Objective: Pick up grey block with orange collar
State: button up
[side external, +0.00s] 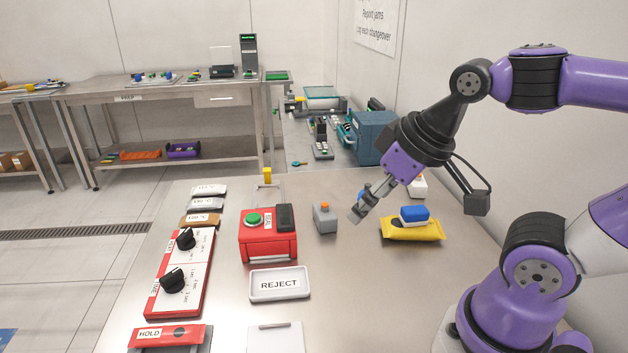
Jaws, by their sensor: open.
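The grey block (325,219) with an orange collar (324,205) on its top stands upright on the steel table, just right of the red box with the green button. My gripper (357,216) is right of the block, tilted down to the left, with its fingertips close to the block's right side. It looks apart from the block and holds nothing that I can see. The gripper is open, though its finger gap is small in this view.
A red box (268,245) with a green button stands left of the block. A yellow packet (412,231) with a blue-topped item (414,215) lies to the right. A white REJECT tray (279,295) sits in front. The table between tray and my arm base is clear.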

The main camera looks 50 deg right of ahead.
jog(key=m+g, duration=0.6)
jog(key=m, duration=0.2)
send_over(325, 206)
jog(key=f, duration=0.6)
jog(key=shift+s, duration=0.2)
notch_tip(325, 206, down, 5)
jog(key=shift+d+r, duration=0.1)
jog(key=shift+d, duration=0.05)
jog(key=f, duration=0.5)
jog(key=shift+w+a+f, duration=0.2)
jog(key=shift+f, duration=0.2)
jog(key=c, duration=1.3)
